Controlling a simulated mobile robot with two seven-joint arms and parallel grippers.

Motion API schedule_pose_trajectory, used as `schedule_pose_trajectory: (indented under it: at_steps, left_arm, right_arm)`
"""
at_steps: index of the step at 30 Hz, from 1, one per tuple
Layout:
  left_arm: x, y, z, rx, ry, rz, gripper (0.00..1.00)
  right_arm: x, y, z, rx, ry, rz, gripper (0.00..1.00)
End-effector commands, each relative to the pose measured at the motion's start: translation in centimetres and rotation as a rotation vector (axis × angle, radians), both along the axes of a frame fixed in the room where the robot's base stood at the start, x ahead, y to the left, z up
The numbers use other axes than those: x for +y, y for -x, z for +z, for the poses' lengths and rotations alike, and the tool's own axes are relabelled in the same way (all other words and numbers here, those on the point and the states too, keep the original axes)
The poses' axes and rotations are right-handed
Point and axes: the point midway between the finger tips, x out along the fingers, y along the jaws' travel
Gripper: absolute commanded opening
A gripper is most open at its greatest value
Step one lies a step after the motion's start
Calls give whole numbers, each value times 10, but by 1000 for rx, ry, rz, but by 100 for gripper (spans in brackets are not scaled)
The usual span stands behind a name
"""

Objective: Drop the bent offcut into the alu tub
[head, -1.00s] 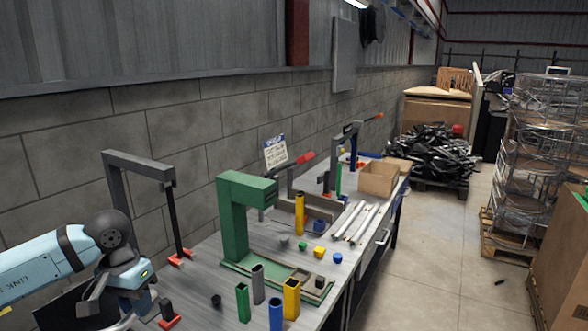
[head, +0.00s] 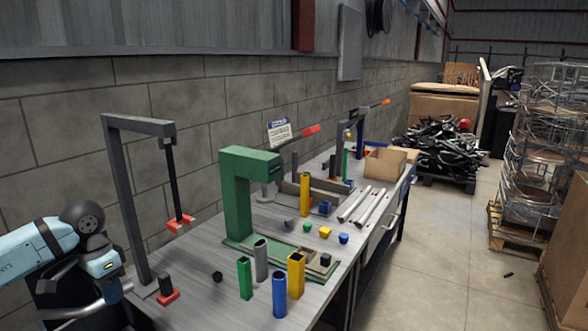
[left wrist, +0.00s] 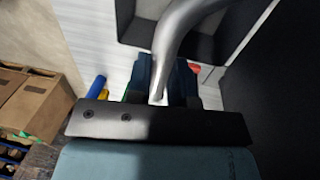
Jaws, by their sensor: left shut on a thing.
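My left gripper (head: 111,292) is at the lower left of the head view, near the bench's near end. It is shut on the bent offcut (head: 72,312), a smooth grey curved tube. In the left wrist view the offcut (left wrist: 180,38) rises from between the fingers (left wrist: 160,92) and curves to the upper right. Beyond it lies an open, dark-sided box shape (left wrist: 132,22) with a pale rim; I cannot tell for sure that it is the alu tub. In the head view a dark shape shows behind my arm, mostly hidden. My right gripper is not in view.
A green C-shaped press (head: 237,200), upright coloured tubes (head: 279,296) and small blocks (head: 325,232) occupy the bench. A cardboard box (head: 385,166) stands farther back. The floor at right has free room.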

Motion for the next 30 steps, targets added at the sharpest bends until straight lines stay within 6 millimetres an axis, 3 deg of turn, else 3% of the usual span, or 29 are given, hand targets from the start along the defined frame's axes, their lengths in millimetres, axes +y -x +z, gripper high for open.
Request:
schedule_pose_trajectory:
  at_steps: [11,12,15,25,30]
  left_arm:
    - [0,0,-9,-1,0,0,0]
    - [0,0,-9,-1,0,0,30]
    - [0,0,-9,-1,0,0,51]
    - [0,0,-5,-1,0,0,51]
    - [3,-2,18,-4,0,0,51]
  right_arm:
    - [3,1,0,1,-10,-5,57]
    - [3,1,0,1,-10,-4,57]
    - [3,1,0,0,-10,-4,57]
    - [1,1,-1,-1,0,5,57]
    - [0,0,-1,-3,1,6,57]
